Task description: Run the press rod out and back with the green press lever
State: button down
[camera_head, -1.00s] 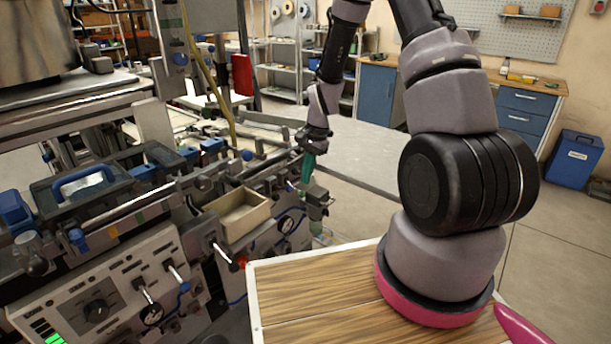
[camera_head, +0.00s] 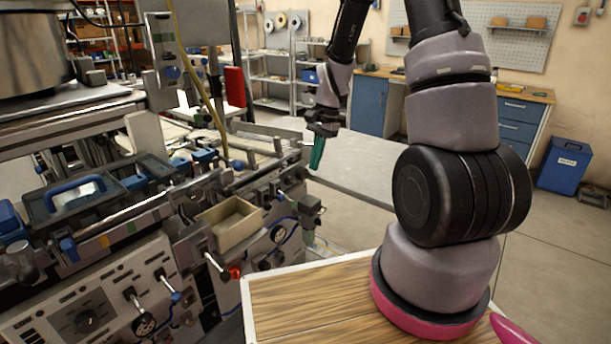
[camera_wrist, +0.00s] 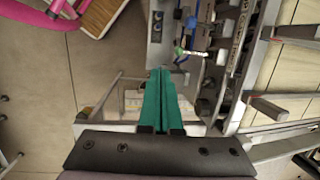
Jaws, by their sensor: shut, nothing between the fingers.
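My gripper (camera_head: 316,160) is shut and empty, its teal fingers pressed together. The shut fingers also show in the wrist view (camera_wrist: 158,104), pointing at the machine's edge and the floor. In the wrist view a small green knob (camera_wrist: 191,21) lies beyond the fingertips to the right. I cannot tell whether it is the green press lever. The press rod cannot be told apart from the other machine parts.
The machine front carries levers, dials and a red knob (camera_head: 235,272). An open tan box (camera_head: 231,226) sits on its ledge. A grey table (camera_head: 365,165) stands behind my gripper. A blue bin (camera_head: 566,165) is at far right. Open floor lies right of the machine.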

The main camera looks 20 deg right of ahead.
jog(key=shift+s+d+r, duration=0.2)
jog(key=shift+d+r, duration=0.1)
jog(key=shift+r, duration=0.3)
jog(key=shift+s+d+r, duration=0.25)
jog(key=shift+d+r, duration=0.1)
jog(key=shift+r, duration=0.3)
jog(key=shift+s+d+r, duration=0.2)
jog(key=shift+d+r, duration=0.1)
jog(key=shift+r, duration=0.3)
jog(key=s+r+n+t, duration=0.2)
jog(key=s+r, duration=0.2)
jog(key=r, duration=0.5)
jog(key=s+r+n+t, duration=0.1)
jog(key=s+r+t, duration=0.15)
jog(key=r, duration=0.65)
jog(key=s+r+n+t, duration=0.3)
jog(key=s+r, duration=0.5)
jog(key=s, duration=0.4)
jog(key=shift+a+r, duration=0.15)
jog(key=shift+a, duration=0.2)
